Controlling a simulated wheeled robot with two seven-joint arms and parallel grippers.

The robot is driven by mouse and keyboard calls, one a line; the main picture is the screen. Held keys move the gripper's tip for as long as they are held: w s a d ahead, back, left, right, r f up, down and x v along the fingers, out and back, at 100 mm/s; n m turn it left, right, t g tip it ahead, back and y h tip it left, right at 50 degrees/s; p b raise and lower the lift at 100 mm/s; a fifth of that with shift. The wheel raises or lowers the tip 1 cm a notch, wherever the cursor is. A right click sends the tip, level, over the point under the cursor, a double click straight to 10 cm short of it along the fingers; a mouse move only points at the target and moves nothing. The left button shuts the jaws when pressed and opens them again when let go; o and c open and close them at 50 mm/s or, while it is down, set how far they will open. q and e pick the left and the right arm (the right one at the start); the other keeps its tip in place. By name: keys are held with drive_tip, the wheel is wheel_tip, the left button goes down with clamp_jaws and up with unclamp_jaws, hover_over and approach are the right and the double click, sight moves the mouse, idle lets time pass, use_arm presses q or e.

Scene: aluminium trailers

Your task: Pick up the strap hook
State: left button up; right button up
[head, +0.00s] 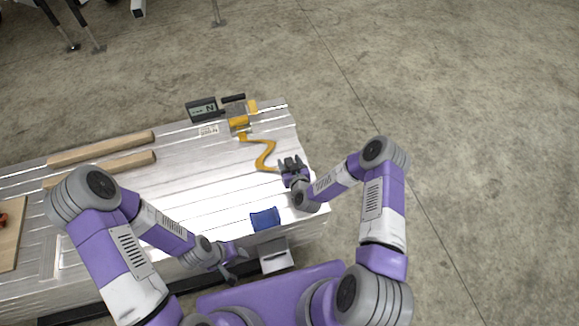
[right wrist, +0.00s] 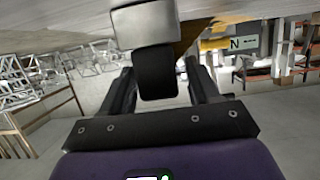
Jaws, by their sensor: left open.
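A yellow-orange strap (head: 266,155) snakes across the silver trailer bed (head: 190,180) from a ratchet (head: 239,123). Its near end reaches the fingers of my right gripper (head: 291,163), low over the bed's right edge. The strap's hook is not clearly visible in the head view. In the right wrist view the fingers of my right gripper (right wrist: 160,90) stand apart. A grey and black piece (right wrist: 157,72) shows between them; I cannot tell if it is the hook or is gripped. My left gripper (head: 230,262) is open and empty at the near edge.
A blue block (head: 265,218) lies near the front edge. Two wooden beams (head: 105,148) lie on the left. A dark display box (head: 201,109) stands at the back; its N-marked face also shows in the right wrist view (right wrist: 238,43). The floor to the right is clear.

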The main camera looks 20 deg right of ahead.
drive_tip(key=c, duration=1)
drive_tip(key=shift+r, duration=0.1)
